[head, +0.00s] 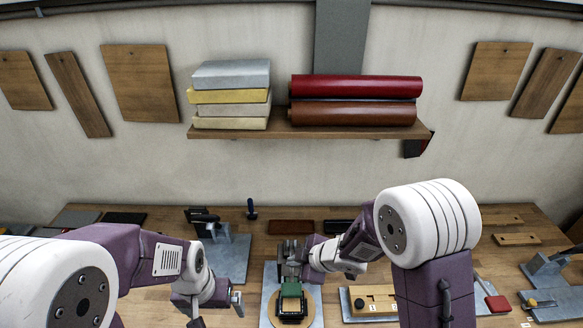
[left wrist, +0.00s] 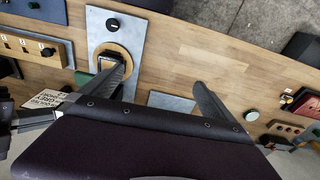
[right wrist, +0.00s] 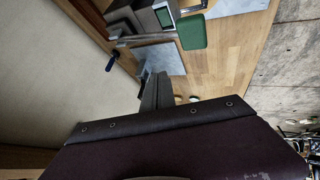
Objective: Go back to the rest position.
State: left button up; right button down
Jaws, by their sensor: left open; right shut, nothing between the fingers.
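My left gripper (head: 217,311) is low over the bench at the lower middle of the head view. Its two fingers are spread and empty, as the left wrist view (left wrist: 160,78) also shows. My right gripper (head: 303,262) points left, close to a dark device with a green top (head: 291,304) on a grey plate with a round wooden disc. In the right wrist view its fingers (right wrist: 156,84) are together with nothing between them. A green block (right wrist: 192,32) shows just beyond them. I cannot tell whether the right fingers touch anything.
The wooden bench (head: 508,258) carries metal fixtures and a wooden block with knobs (head: 372,300). A shelf (head: 278,130) holds stacked slabs and red and brown rolls.

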jog(key=w+d+f+m+t+h+b, duration=0.1)
jog(key=d+f+m+h+b, duration=0.1)
jog(key=d+f+m+b, duration=0.35)
jog(key=w+d+f+m+t+h+b, duration=0.1)
jog(key=d+f+m+t+h+b, duration=0.1)
jog(key=d+b, duration=0.6)
jog(key=s+d+f+m+g, duration=0.1)
jog(key=s+f+m+g, duration=0.1)
jog(key=s+m, duration=0.3)
jog(key=s+d+f+m+g+h+b, duration=0.1)
jog(key=s+m+g, duration=0.3)
jog(key=s, duration=0.7)
jog(key=shift+s+d+f+m+g+h, duration=0.2)
jog(key=shift+d+f+m+g+h, duration=0.25)
jog(key=shift+d+f, duration=0.35)
